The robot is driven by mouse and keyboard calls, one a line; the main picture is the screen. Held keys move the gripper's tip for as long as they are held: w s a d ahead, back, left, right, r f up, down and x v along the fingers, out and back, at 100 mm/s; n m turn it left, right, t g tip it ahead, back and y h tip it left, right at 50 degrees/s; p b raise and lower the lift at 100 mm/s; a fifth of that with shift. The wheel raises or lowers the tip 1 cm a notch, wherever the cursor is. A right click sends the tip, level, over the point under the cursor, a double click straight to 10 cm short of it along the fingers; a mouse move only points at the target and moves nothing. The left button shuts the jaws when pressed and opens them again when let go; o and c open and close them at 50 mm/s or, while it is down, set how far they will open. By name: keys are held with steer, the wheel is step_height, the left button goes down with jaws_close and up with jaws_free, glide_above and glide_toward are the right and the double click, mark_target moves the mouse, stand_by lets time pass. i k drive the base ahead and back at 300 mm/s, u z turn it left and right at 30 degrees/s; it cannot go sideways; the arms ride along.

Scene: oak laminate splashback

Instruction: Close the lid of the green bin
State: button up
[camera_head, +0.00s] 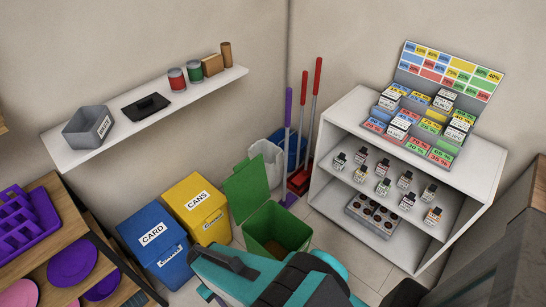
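The green bin (262,222) stands on the floor in the middle of the view. Its green lid (246,189) is open, standing up and tilted back at the bin's rear left. The bin's mouth faces up, and something brownish shows inside at the bottom. My teal and dark arm crosses the lower middle of the view, in front of the bin, and hides its lower front. I cannot make out my gripper's fingers.
A yellow CANS bin (211,226) and a blue CARD bin (167,268) stand left of the green bin. A white bag (266,158), long-handled tools (303,130) and a blue container (291,147) are behind it. A white shelf unit (335,180) stands right, with some bare floor (325,232) between.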

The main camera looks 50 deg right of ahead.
mark_target(247, 189)
steer(key=z, duration=1.1)
steer(key=k, duration=1)
steer(key=i, duration=0.9)
steer(key=z, duration=0.05)
